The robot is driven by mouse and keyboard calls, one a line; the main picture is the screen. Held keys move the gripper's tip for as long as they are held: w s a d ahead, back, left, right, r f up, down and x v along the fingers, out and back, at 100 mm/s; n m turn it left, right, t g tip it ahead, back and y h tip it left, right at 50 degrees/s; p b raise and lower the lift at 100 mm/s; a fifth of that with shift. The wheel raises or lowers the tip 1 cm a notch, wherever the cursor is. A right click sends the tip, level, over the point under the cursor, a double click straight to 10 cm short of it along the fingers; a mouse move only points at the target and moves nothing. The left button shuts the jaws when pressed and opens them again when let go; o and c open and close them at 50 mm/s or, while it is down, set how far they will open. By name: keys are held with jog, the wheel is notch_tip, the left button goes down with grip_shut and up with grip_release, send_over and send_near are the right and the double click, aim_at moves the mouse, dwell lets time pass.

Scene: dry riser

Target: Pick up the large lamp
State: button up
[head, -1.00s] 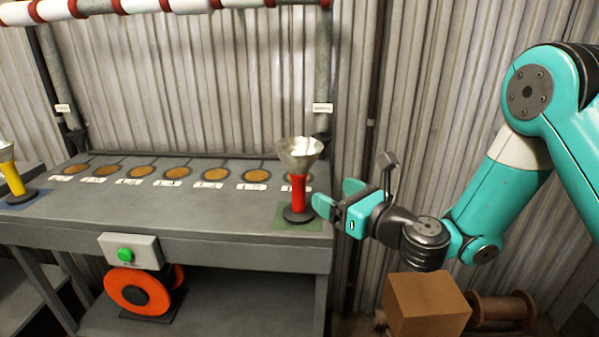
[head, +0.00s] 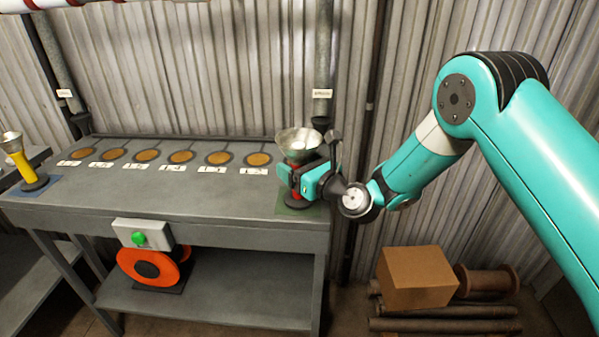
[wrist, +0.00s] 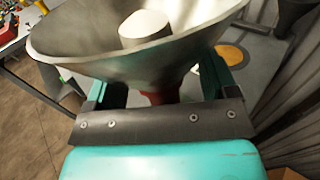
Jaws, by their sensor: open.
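The red lamp (head: 298,141) has a wide metal funnel-shaped shade and a white bulb. It stands upright on the green pad (head: 290,208) at the bench's right end. A yellow lamp (head: 20,160) with a similar metal shade stands at the far left on a blue pad. My gripper (head: 292,179) is open at the red lamp's stem, below the shade. In the wrist view, the shade (wrist: 105,62) fills the top, and the red stem (wrist: 160,97) shows between the open fingers. Finger contact with the stem is hidden.
The grey bench (head: 190,198) has a row of several round copper discs with labels at its back. A box with a green button (head: 140,238) is on its front edge, above an orange reel (head: 150,266). A cardboard box (head: 416,277) and pipes lie on the floor at right.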

jog(key=c, duration=1.3)
jog(key=shift+r, duration=0.1)
jog(key=shift+c, duration=0.6)
jog(key=shift+r, duration=0.1)
